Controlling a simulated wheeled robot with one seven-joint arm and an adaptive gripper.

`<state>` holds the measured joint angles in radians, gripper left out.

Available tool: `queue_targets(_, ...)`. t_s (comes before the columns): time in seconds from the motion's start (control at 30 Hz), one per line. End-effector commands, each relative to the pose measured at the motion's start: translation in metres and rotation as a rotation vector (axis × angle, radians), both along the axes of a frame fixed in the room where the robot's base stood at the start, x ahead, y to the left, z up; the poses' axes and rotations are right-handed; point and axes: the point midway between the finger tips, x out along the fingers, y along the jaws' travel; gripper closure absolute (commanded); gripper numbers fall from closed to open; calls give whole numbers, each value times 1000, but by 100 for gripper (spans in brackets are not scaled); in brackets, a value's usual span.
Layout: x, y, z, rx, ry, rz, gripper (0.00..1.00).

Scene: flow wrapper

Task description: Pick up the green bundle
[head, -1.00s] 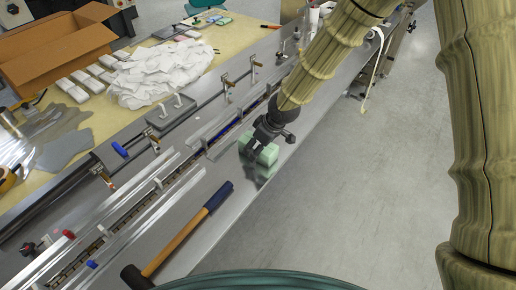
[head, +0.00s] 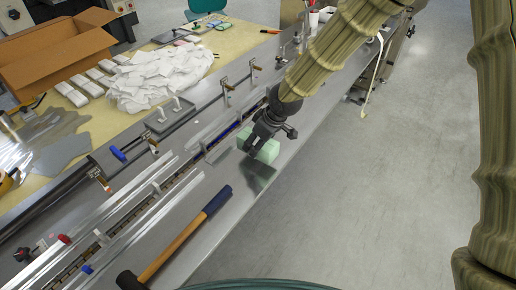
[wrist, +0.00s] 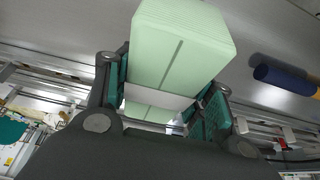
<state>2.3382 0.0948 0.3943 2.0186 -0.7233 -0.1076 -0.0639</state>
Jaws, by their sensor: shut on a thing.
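The green bundle (head: 266,151) is a pale green block at the right side of the steel machine bed. My gripper (head: 254,146) is shut on it, with its fingers on either side. A dim reflection shows on the steel below the bundle. It seems to be slightly above the surface, but the gap is hard to judge. The fingers hide part of the bundle in the head view.
A hammer (head: 180,245) with a blue grip lies on the steel bed in front; its grip also shows in the wrist view (wrist: 285,77). Metal guide rails (head: 130,215) run along the left. A white pile (head: 155,75) and cardboard box (head: 55,50) are on the table beyond. Open floor lies right.

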Motion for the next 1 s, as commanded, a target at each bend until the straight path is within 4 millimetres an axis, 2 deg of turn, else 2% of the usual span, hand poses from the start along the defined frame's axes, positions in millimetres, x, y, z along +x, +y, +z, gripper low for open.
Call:
queue_targets(0.03,-10,1,-4,-4,4,4,70)
queue_targets(0.17,-30,2,-2,-4,3,3,70)
queue_targets(0.6,-118,8,7,-5,4,2,70)
queue_targets(0.8,-142,10,10,-3,3,1,70)
queue_targets(1.0,-153,11,12,-3,3,1,70)
